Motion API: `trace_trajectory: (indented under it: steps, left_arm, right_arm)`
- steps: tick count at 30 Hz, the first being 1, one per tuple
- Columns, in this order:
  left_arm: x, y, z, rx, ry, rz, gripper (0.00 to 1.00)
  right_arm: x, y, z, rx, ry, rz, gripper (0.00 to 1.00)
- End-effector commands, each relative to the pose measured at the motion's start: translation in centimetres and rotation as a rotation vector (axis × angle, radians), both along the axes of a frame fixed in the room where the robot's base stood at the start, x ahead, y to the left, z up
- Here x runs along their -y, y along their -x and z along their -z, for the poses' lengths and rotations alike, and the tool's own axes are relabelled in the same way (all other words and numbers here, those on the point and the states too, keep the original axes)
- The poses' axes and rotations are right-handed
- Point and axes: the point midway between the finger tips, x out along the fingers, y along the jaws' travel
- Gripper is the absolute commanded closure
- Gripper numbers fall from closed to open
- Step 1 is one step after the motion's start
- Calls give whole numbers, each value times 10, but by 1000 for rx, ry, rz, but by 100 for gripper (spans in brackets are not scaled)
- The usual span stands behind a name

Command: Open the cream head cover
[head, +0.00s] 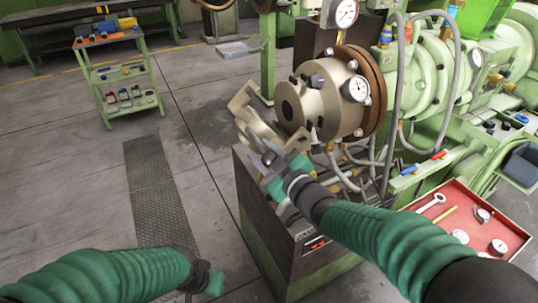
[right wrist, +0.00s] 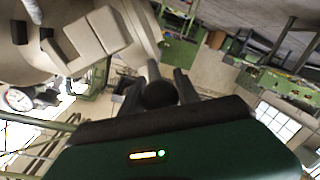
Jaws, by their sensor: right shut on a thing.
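The cream head (head: 318,92) is a thick round body with a dark bore in its face, on the machine at upper centre. Its cream cover (head: 254,122) stands out on the head's left side, angled away from the face; cream blocks also fill the upper left of the right wrist view (right wrist: 98,32). My right gripper (head: 266,160) is at the cover's lower end. In the right wrist view its two fingers sit either side of a dark round knob (right wrist: 159,95) and are shut on it. My left gripper (head: 212,283) is low at left, away from the head; its fingers are unclear.
Gauges (head: 356,89) and hoses surround the head. A dark cabinet (head: 262,207) stands below it. A red tray (head: 471,207) with tools is at right. A green trolley (head: 122,75) stands at upper left. The floor left of the cabinet is clear.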

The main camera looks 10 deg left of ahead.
Motion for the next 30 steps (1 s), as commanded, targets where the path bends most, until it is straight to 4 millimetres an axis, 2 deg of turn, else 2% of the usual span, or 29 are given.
trace_trajectory:
  steps: [1,15,30]
  left_arm:
    - [0,0,13,0,0,0,64]
    - [0,0,77,0,0,0,64]
    - [0,0,147,0,0,0,64]
  right_arm:
    - [-2,2,9,18,15,-2,100]
    - [-18,13,50,156,205,-2,100]
    - [-25,18,98,302,407,-2,100]
